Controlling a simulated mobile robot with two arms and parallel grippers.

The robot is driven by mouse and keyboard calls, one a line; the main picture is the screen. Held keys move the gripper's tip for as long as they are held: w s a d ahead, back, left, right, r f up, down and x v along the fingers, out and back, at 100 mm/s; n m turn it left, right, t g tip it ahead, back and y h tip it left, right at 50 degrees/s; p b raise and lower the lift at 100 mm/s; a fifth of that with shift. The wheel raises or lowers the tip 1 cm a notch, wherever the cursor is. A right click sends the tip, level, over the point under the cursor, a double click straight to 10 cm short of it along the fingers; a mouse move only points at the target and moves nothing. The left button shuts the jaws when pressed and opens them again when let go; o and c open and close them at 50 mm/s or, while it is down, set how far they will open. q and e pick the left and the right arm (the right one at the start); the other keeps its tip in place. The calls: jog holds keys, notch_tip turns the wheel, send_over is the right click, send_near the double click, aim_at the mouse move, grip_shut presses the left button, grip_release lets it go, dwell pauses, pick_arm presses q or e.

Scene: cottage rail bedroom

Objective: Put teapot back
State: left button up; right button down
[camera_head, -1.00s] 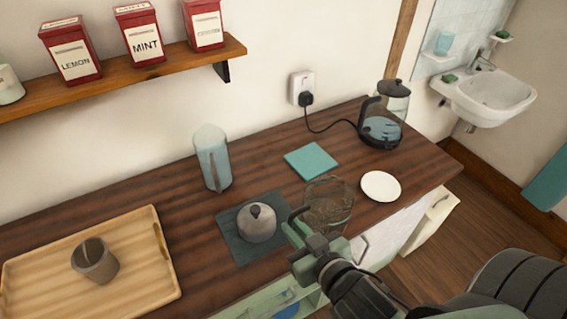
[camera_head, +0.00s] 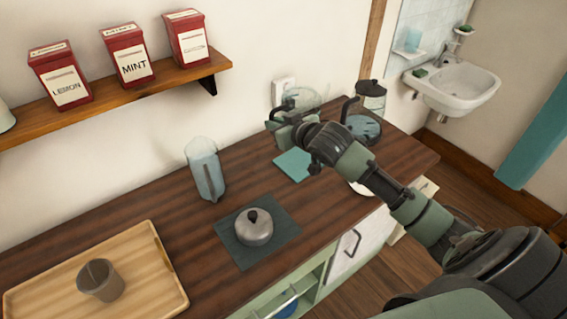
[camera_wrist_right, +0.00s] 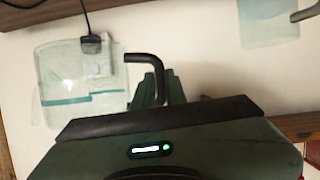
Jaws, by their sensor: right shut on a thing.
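The clear glass teapot (camera_head: 306,99) is in the air in front of the wall, above the teal square mat (camera_head: 290,164). My right gripper (camera_head: 284,122) is shut on its dark handle. In the right wrist view the see-through teapot (camera_wrist_right: 75,100) is at the left, with its bent dark handle (camera_wrist_right: 158,66) at my fingers (camera_wrist_right: 158,92). My forearm partly covers the teal mat. My left gripper is not in view.
A grey lidded pot (camera_head: 253,229) sits on a dark mat (camera_head: 238,252). A glass jug (camera_head: 206,172), an electric kettle (camera_head: 368,105) and a wooden tray (camera_head: 150,290) with a cup (camera_head: 101,281) stand on the counter. Tins (camera_head: 128,52) line the shelf.

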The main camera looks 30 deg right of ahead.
jog(key=shift+f+p, duration=0.75)
jog(key=shift+f, duration=7.2)
jog(key=c, duration=1.5)
grip_release()
jog(key=shift+o, duration=0.2)
jog(key=shift+s, duration=0.1)
jog(key=b+v, duration=0.1)
jog(key=v, duration=1.1)
